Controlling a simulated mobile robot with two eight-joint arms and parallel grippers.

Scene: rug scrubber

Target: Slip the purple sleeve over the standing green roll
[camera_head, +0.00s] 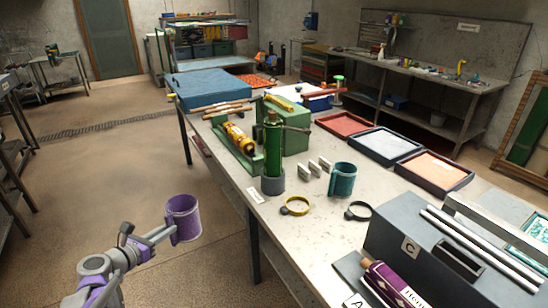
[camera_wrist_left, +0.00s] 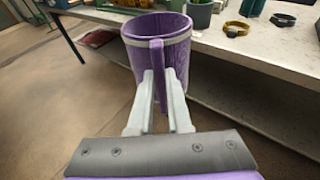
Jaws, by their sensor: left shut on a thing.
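The purple sleeve (camera_head: 184,218) is a short, open-ended tube with a pale band near its rim and a flat purple tab on its side. My left gripper (camera_head: 168,234) is shut on the sleeve and holds it over the floor, left of the table's edge. In the left wrist view, the fingers (camera_wrist_left: 159,78) grip the tab of the sleeve (camera_wrist_left: 180,48). The green roll (camera_head: 273,148) stands upright in a grey round base (camera_head: 272,185) near the table's left edge, apart from the sleeve. Only its lower part shows at the top of the left wrist view. My right gripper is not in view.
On the table (camera_head: 315,225) stand a teal sleeve (camera_head: 343,180), a yellow ring clamp (camera_head: 295,206) and a dark ring clamp (camera_head: 358,211). A green machine (camera_head: 238,145) is behind the roll. A grey box (camera_head: 425,245) fills the near right. Open floor lies left of the table.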

